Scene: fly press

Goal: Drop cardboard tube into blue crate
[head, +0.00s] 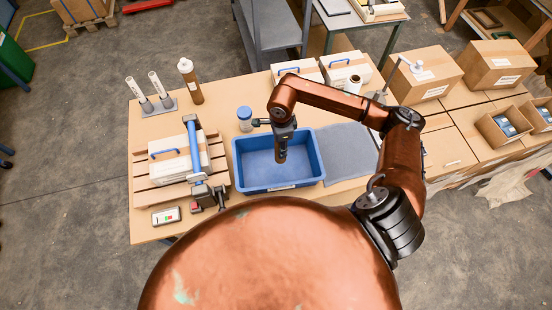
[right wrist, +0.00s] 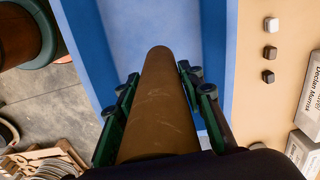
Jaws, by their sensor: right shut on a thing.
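The brown cardboard tube (right wrist: 160,105) is between the fingers of my right gripper (right wrist: 158,110) in the right wrist view. My right gripper is shut on it, and the tube's far end points toward the blue crate's floor. The blue crate (head: 239,177) stands on the table in the head view, and its wall and floor also fill the middle of the right wrist view (right wrist: 215,45). The crate's visible floor looks empty. My left gripper is in neither view.
A blue-lidded jar (head: 244,118) is close behind the crate's left corner. A grey mat (head: 350,152) lies to its right. White boxes (head: 345,67) stand behind.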

